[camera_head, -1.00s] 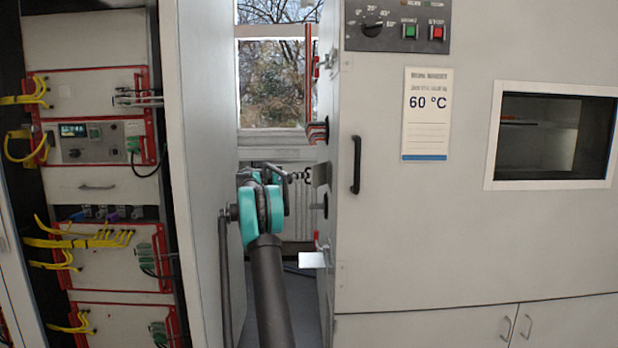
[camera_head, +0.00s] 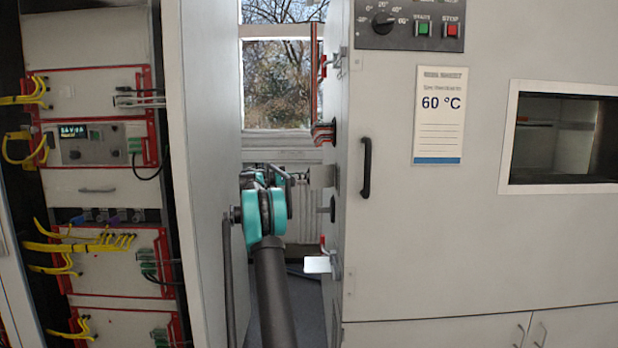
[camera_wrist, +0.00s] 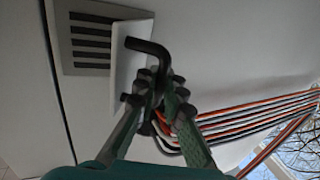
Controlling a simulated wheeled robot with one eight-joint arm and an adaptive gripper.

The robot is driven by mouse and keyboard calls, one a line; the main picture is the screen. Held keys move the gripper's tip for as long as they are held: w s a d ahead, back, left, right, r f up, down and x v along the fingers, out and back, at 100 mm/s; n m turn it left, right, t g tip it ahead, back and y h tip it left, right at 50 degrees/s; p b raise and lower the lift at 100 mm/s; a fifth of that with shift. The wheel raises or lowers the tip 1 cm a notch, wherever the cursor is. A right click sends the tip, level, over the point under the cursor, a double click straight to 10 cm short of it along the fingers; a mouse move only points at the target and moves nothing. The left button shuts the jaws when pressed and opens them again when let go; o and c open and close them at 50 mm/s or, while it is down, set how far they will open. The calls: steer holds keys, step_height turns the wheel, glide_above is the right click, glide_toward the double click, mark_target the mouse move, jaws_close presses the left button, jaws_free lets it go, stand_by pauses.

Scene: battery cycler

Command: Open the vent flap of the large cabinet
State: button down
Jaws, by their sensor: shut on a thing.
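The large cabinet (camera_head: 430,240) is the grey one on the right in the head view. In the wrist view its vent (camera_wrist: 92,42) has dark slats. The pale vent flap (camera_wrist: 129,62) stands out at an angle beside the slats, leaving much of them uncovered. A black bent handle (camera_wrist: 148,46) sits at the flap. My gripper (camera_wrist: 160,84) is shut on this handle, its fingers converging at the handle's lower part. In the head view my arm reaches into the gap left of the cabinet, and the grip is too small to make out.
A rack (camera_head: 95,185) with yellow cables and a tall grey panel (camera_head: 200,170) bound the narrow gap on the left. Orange, black and white cables (camera_wrist: 250,115) run close to my fingers. A pale plate (camera_head: 318,264) juts from the cabinet's side, lower down.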

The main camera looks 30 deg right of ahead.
steer(key=shift+w+a, duration=0.1)
steer(key=shift+w, duration=0.05)
steer(key=c, duration=1.9)
jaws_free()
steer(key=shift+a, duration=0.1)
steer(key=shift+v, duration=3.65)
steer(key=shift+a, duration=0.1)
